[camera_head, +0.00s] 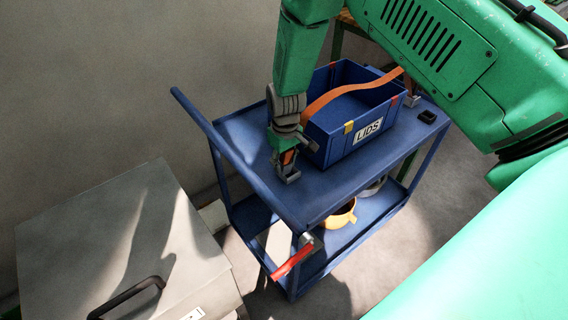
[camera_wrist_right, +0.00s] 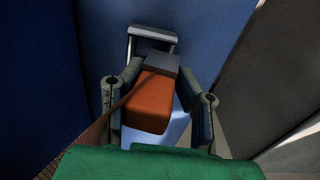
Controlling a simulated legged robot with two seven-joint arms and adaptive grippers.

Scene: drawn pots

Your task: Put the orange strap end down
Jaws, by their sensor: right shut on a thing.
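My right gripper (camera_head: 286,163) reaches down from the top to the near left end of the cart's top, beside the blue box. In the wrist view the right gripper (camera_wrist_right: 157,82) is shut on the orange strap end (camera_wrist_right: 148,104), an orange block with a dark grey tip. A thin brown band runs from it to the lower left. A grey metal bracket (camera_wrist_right: 152,38) lies just beyond the tip; I cannot tell whether they touch. In the head view the orange strap (camera_head: 350,91) arches over the blue box (camera_head: 343,136) marked LIDS. My left gripper is not in view.
The blue cart's top (camera_head: 325,188) is bare in front of the box. A small black object (camera_head: 427,117) lies at its right. An orange pot (camera_head: 340,216) stands on the lower shelf. A red-handled tool (camera_head: 292,261) is near the cart's front corner. A grey cabinet (camera_head: 110,240) stands left.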

